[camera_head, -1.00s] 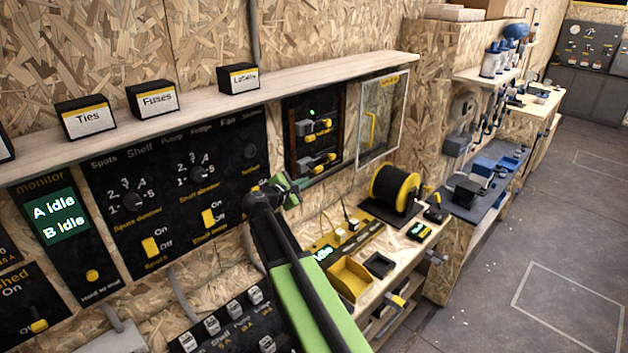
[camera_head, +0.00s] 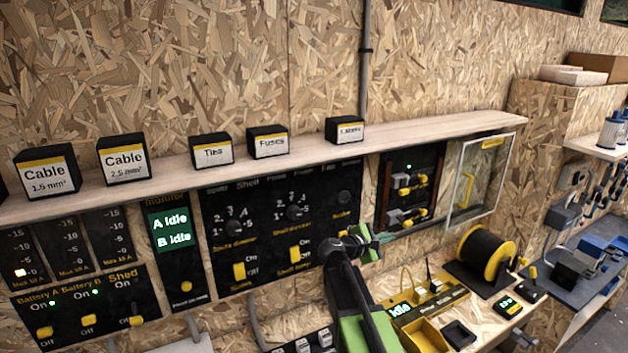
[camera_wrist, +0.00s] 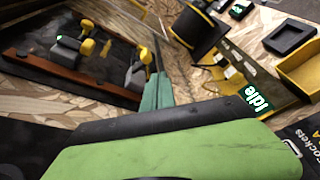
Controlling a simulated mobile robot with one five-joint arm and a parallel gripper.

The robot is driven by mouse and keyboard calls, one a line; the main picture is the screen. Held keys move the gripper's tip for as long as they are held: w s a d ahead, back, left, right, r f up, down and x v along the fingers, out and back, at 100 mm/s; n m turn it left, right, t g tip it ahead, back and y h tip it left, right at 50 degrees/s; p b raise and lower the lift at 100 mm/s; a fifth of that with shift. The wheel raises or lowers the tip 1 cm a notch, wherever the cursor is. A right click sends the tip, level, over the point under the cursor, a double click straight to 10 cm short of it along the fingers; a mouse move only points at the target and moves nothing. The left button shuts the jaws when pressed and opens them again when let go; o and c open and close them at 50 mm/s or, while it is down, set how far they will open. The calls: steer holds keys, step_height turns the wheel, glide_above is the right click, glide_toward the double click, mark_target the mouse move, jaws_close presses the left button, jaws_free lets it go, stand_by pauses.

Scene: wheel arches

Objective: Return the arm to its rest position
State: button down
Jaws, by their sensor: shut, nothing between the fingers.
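My gripper (camera_head: 371,243) is at the end of my green and black arm, in front of the wall, just right of the black switch panel (camera_head: 270,222) and below the framed board with yellow-handled levers (camera_head: 408,187). It is shut with nothing visible in it. In the wrist view its green fingers (camera_wrist: 157,92) are together. The lever board (camera_wrist: 80,60) fills the upper left of that view. The fingertips appear in front of bare chipboard, though I cannot tell their distance from it.
A wooden shelf (camera_head: 300,158) with labelled black boxes runs above the panels. A clear-fronted cabinet (camera_head: 478,178) hangs right of the lever board.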

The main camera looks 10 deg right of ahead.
steer(key=s+a+f+m+g+y, duration=0.2)
steer(key=s+f+m+g+y, duration=0.15)
steer(key=s+f, duration=0.35)
steer(key=s+a+f+m+g+y, duration=0.25)
steer(key=s+f+m+y, duration=0.2)
steer(key=s+f, duration=0.25)
steer(key=s+a+f+m+g+y, duration=0.1)
steer(key=s+a+f+m+y, duration=0.1)
steer(key=a, duration=0.4)
steer(key=s+a+f+m+y, duration=0.1)
steer(key=s+a+m+y, duration=0.1)
steer(key=s+a+m, duration=0.3)
steer(key=shift+s+a+f+g+y, duration=0.4)
steer(key=shift+s+a, duration=0.05)
steer(key=shift+s, duration=0.25)
steer(key=c, duration=2.1)
jaws_free()
steer(key=shift+d, duration=0.1)
